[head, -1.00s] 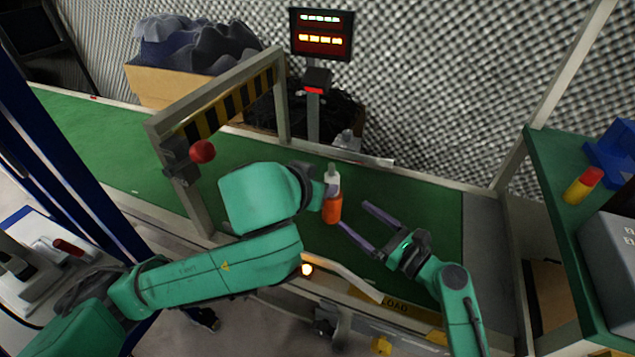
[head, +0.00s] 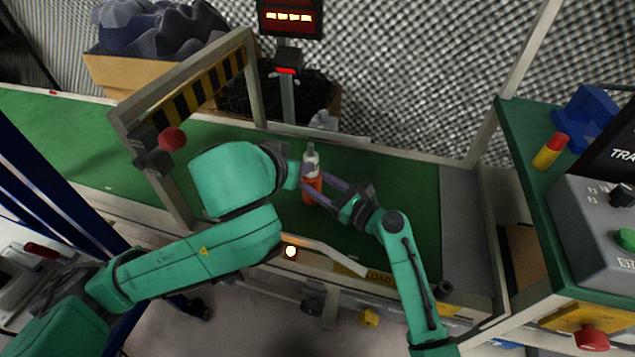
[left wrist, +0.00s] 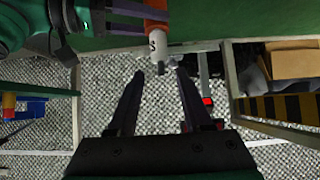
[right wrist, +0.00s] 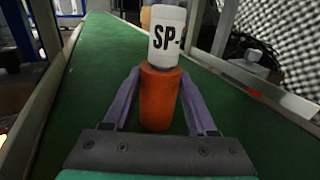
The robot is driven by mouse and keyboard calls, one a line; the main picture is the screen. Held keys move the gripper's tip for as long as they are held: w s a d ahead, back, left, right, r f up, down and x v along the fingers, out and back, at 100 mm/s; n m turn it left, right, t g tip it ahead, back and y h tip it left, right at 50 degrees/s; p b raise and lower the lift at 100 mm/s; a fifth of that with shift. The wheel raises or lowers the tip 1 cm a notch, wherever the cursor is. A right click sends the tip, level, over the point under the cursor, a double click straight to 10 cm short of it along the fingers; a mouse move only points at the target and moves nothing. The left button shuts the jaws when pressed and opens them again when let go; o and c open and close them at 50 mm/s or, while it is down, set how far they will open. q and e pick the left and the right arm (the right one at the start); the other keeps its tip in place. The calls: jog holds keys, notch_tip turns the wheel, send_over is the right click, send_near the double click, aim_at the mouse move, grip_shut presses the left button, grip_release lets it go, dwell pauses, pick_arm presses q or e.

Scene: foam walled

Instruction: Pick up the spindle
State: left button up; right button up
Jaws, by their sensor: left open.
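The spindle (head: 312,189), orange below and white above with a grey tip, stands upright on the green conveyor belt (head: 400,205). In the right wrist view the spindle (right wrist: 160,98) shows "SP-" on its white part. My right gripper (right wrist: 160,74) is open, with one finger on each side of the orange part; firm contact cannot be told. My left gripper (left wrist: 159,73) is open and empty; the spindle's white end (left wrist: 157,45) shows just past its fingertips. In the head view my left arm hides most of that gripper.
A display post (head: 288,90) stands behind. A green bench (head: 525,150) with a grey control box (head: 590,225) is at right.

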pick_arm(q)
jog(key=o, duration=0.3)
jog(key=shift+o, duration=0.7)
jog(key=w+d+r+n+t+h, duration=0.1)
jog(key=w+d+r+n+h, duration=0.1)
jog(key=r, duration=0.9)
jog(key=w+d+h, duration=0.1)
jog(key=w+d, duration=0.1)
jog(key=w, duration=0.1)
jog(key=w+d+r+n+h, duration=0.1)
jog(key=d+r+n+h, duration=0.1)
jog(key=r, duration=0.6)
jog(key=w+d+r+n+h, duration=0.1)
jog(key=d+r+h, duration=0.15)
jog(key=r, duration=0.45)
jog(key=w+d+f+g+y, duration=0.2)
jog(key=w+d+f, duration=0.1)
jog(key=w+f, duration=0.1)
jog(key=g+y, duration=0.9)
send_over(311, 155)
jog(key=f, duration=1.8)
jog(key=shift+w+d+f, duration=0.15)
jog(key=shift+w, duration=0.15)
jog(key=shift+f, duration=0.25)
jog(key=f, duration=1.1)
jog(key=shift+a+f, duration=0.2)
jog(key=shift+f, duration=0.1)
